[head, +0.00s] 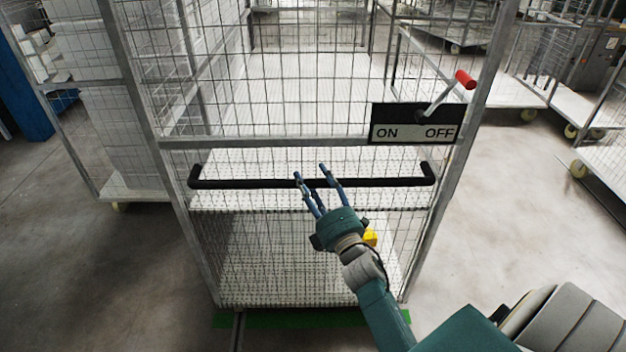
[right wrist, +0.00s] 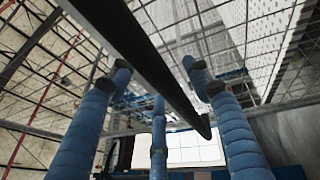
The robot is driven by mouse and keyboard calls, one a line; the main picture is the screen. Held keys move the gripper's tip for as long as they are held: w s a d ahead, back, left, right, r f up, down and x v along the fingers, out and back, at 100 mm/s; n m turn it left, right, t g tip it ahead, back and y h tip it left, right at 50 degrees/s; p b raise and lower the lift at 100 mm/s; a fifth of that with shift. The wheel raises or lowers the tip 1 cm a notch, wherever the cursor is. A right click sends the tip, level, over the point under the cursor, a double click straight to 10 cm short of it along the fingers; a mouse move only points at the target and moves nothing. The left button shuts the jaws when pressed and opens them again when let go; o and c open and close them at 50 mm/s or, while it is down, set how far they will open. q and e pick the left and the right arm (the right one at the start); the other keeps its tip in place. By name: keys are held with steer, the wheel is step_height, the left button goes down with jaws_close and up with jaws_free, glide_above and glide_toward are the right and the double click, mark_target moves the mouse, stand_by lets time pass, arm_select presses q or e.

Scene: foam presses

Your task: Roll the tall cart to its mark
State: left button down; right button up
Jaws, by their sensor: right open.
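The tall cart (head: 297,143) is a wire-mesh cage with grey posts and white shelves, directly ahead in the head view. A black horizontal handle bar (head: 235,184) runs across its front; it also shows in the right wrist view (right wrist: 142,50). My right gripper (head: 311,170) is open at the middle of the bar, its blue fingers spread around it. I cannot tell if they touch it. A green floor strip (head: 285,319) shows at the cart's lower front edge. My left gripper is not in view.
An ON/OFF plate (head: 413,124) on the cart carries a red-tipped lever (head: 465,80) leaning to the OFF side. Another mesh cart (head: 125,190) with white stacks stands at left. More wheeled carts (head: 510,90) stand at right. Bare floor lies on both sides.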

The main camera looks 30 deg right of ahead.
jaws_close()
steer(key=shift+w+d+r+b, duration=0.35)
steer(key=shift+w+d+b, duration=0.2)
steer(key=shift+w, duration=0.1)
steer(key=shift+w+d+f, duration=0.2)
steer(key=shift+w+f, duration=0.1)
steer(key=shift+w, duration=0.2)
steer(key=shift+c, duration=1.8)
jaws_free()
steer(key=shift+w+f, duration=0.15)
steer(key=o, duration=0.4)
steer(key=shift+c, duration=0.2)
steer(key=v, duration=1.2)
steer(key=shift+s+r, duration=0.2)
steer(key=shift+s, duration=0.2)
